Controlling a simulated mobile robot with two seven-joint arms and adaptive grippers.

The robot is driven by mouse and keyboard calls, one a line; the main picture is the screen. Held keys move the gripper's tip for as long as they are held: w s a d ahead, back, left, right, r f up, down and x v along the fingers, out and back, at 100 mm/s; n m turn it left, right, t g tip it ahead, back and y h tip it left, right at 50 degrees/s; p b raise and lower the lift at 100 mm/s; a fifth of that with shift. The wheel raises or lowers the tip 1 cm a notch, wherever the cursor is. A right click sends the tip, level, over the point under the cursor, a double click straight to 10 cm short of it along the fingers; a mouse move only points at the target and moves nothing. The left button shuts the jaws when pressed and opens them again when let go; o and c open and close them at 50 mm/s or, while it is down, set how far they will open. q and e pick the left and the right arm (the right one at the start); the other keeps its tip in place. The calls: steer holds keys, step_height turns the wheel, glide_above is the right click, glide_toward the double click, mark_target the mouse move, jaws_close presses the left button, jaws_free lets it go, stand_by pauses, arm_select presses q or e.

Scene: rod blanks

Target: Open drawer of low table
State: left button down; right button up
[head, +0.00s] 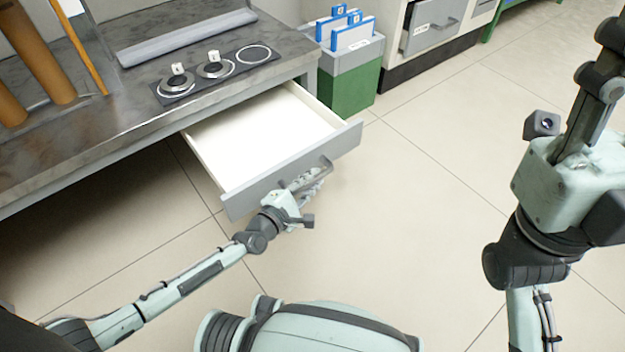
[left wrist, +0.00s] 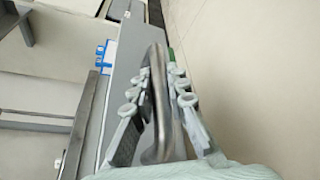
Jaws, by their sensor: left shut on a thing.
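The low table (head: 110,110) with a grey metal top stands at the upper left of the head view. Its drawer (head: 265,130) is pulled well out; the inside is white and looks empty. The grey drawer front (head: 250,192) carries a curved metal handle (head: 323,166). My left gripper (head: 305,182) is at the handle and shut on it. In the left wrist view, the handle (left wrist: 160,90) runs between the fingers of the left gripper (left wrist: 158,85). My right arm shows at the right, but its fingers are out of the picture.
On the tabletop are a dark plate with discs (head: 215,70), a long grey bar (head: 187,37) and brown rods (head: 38,55). A green and grey bin (head: 350,88) with blue-edged folders stands just right of the table. The tiled floor (head: 420,190) right of the drawer is clear.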

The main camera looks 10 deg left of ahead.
stand_by(0.4)
arm_select(q)
steer(key=c, duration=1.5)
jaws_free()
steer(key=shift+s, duration=0.15)
